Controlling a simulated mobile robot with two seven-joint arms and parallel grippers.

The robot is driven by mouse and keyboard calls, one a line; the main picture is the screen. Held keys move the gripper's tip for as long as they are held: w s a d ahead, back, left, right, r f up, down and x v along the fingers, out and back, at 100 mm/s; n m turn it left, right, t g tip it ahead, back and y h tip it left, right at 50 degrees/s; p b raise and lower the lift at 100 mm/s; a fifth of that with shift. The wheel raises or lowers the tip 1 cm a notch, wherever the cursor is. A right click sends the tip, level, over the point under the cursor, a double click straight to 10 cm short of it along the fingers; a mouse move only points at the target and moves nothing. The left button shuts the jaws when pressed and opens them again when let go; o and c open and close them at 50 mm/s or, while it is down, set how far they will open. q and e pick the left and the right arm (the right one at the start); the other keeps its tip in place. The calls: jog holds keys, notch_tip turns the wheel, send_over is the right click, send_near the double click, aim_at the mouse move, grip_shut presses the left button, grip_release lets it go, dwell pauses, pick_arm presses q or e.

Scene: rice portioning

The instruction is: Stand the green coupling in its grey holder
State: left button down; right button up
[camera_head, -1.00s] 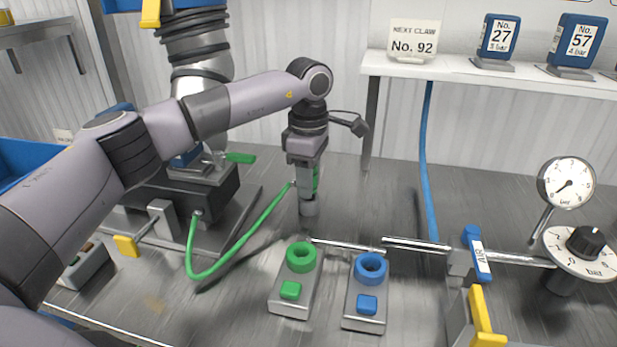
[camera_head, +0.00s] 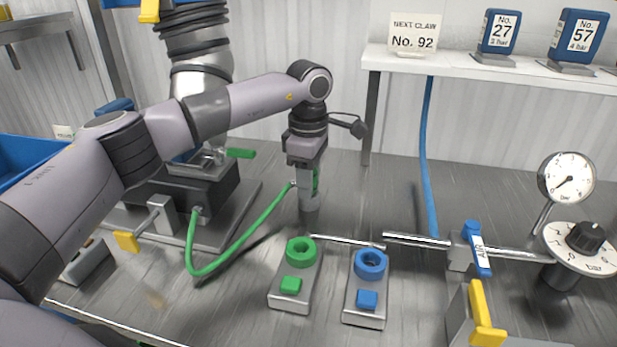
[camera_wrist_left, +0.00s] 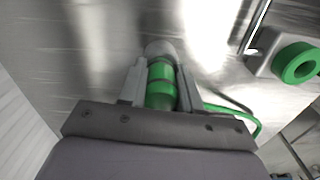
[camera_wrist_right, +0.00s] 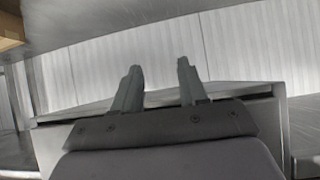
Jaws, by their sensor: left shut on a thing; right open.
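My left gripper (camera_head: 308,185) points down over the bench and is shut on the green coupling (camera_wrist_left: 161,85), which sits between its two fingers in the left wrist view. A green hose runs from the coupling. A short grey cylinder, which looks like the grey holder (camera_head: 309,203), is directly below the fingers. Its pale rim also shows just beyond the coupling in the left wrist view (camera_wrist_left: 160,48). The coupling lines up with it, but I cannot tell how deep it sits inside. My right gripper (camera_wrist_right: 158,80) is open and empty in the right wrist view.
The green hose (camera_head: 240,245) loops left to a dark block. A green ring station (camera_head: 300,250) and a blue ring station (camera_head: 371,264) stand in front. A metal rail with a blue-handled valve (camera_head: 475,249) and a gauge (camera_head: 566,180) are on the right.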

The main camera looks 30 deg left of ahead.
pick_arm(q)
jog(key=shift+f, duration=0.1)
jog(key=shift+c, duration=1.1)
grip_release()
notch_tip(320, 180, up, 3)
jog(key=shift+f+p, duration=0.2)
jog(key=shift+p, duration=0.8)
notch_tip(320, 180, up, 3)
jog(key=p, duration=0.2)
jog(key=shift+r+p, duration=0.15)
jog(key=shift+p, duration=0.15)
jog(key=shift+r+p, duration=1.35)
jog(key=shift+r, duration=0.3)
jog(key=shift+f, duration=0.1)
